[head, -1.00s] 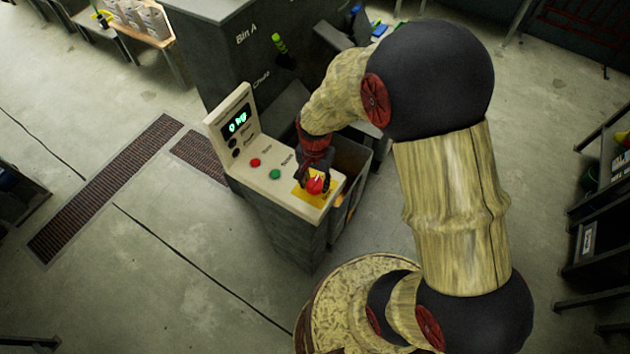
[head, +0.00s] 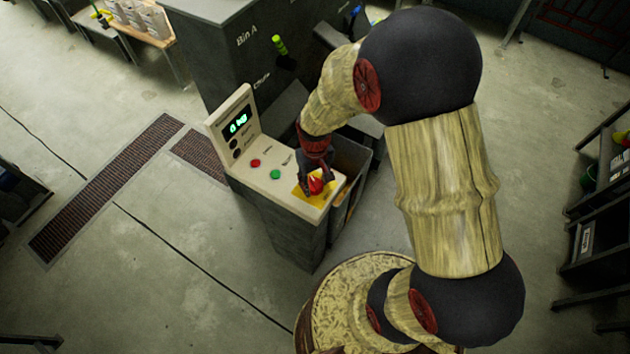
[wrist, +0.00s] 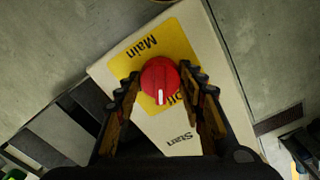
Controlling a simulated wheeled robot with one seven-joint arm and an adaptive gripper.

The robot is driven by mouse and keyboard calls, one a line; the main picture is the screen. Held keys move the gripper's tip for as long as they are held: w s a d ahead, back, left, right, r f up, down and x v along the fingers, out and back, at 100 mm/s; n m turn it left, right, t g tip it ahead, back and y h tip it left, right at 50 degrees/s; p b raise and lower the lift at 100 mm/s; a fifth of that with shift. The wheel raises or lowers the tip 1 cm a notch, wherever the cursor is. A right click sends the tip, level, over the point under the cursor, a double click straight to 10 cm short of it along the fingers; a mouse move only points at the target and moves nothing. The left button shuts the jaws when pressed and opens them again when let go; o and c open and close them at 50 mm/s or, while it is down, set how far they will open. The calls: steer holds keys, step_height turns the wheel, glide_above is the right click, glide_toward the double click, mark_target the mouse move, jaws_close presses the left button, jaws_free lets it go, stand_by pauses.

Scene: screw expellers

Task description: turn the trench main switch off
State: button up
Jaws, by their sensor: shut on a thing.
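The trench main switch is a red round knob (head: 316,186) on a yellow plate (head: 324,199) at the near right end of the console top. In the wrist view the knob (wrist: 159,78) has a white line pointing to the bottom of the picture. The yellow plate (wrist: 178,42) reads "Main" upside down, and a partly covered label shows beside the knob. My gripper (wrist: 160,80) has one finger on each side of the knob and is shut on it. In the head view my gripper (head: 316,182) reaches down over the knob and partly hides it.
The console (head: 282,189) also carries a red button (head: 255,163), a green button (head: 275,174) and a lit display (head: 238,124). A grey machine marked "Bin A" (head: 215,50) stands behind it. A dark bin (head: 350,160) is close on the right. Floor is clear at the front left.

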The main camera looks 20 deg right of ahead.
mark_target(315, 182)
steer(key=n, duration=0.5)
steer(key=shift+n, duration=0.4)
stand_by(0.3)
steer(key=o, duration=1.1)
steer(key=shift+o, duration=0.5)
step_height(315, 182, up, 12)
